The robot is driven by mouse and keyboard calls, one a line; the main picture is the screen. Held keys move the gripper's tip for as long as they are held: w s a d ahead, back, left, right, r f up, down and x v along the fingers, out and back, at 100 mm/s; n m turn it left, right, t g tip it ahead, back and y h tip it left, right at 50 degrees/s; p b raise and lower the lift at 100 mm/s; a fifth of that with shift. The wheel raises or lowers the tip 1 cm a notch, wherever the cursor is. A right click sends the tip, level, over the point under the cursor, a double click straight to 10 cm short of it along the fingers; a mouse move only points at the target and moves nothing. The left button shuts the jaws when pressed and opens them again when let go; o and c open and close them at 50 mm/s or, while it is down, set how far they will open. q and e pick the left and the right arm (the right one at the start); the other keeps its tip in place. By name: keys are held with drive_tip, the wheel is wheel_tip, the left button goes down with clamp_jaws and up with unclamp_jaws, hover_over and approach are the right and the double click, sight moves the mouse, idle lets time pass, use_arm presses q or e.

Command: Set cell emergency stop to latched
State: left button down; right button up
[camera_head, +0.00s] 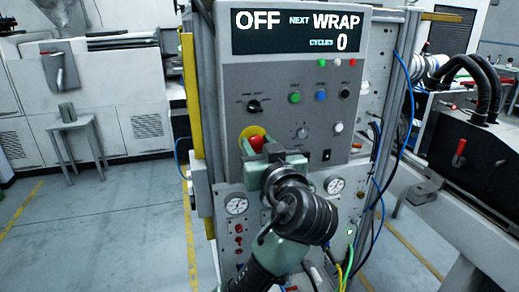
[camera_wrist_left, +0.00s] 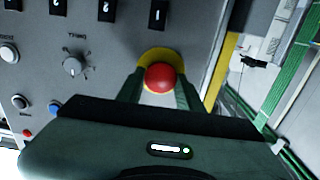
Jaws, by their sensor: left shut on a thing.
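The cell emergency stop is a red mushroom button (camera_head: 257,142) on a yellow round backing, low on the left side of the grey control panel (camera_head: 300,75). In the left wrist view the red button (camera_wrist_left: 160,77) sits between the two green fingers, with the yellow backing (camera_wrist_left: 153,55) behind it. My left gripper (camera_head: 259,149) is at the panel and shut on the button; it also shows in the left wrist view (camera_wrist_left: 160,88). The fingers and hand hide part of the button in the head view. I cannot tell how deep the button sits. My right gripper is not in view.
The display (camera_head: 297,32) reads OFF, NEXT WRAP, CYCLES 0. Gauges (camera_head: 236,205) and hoses lie below. Open floor (camera_head: 100,225) is at the left.

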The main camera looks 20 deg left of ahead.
use_arm(q)
drive_tip(key=c, duration=1.3)
unclamp_jaws()
drive_tip(key=shift+a+r, duration=0.1)
drive_tip(key=o, duration=0.4)
drive_tip(key=shift+w, duration=0.2)
drive_tip(key=b+v, duration=0.1)
drive_tip(key=v, duration=0.6)
drive_tip(key=shift+s+d+b, duration=0.2)
drive_tip(key=shift+s+b, duration=0.15)
drive_tip(key=shift+b, duration=0.05)
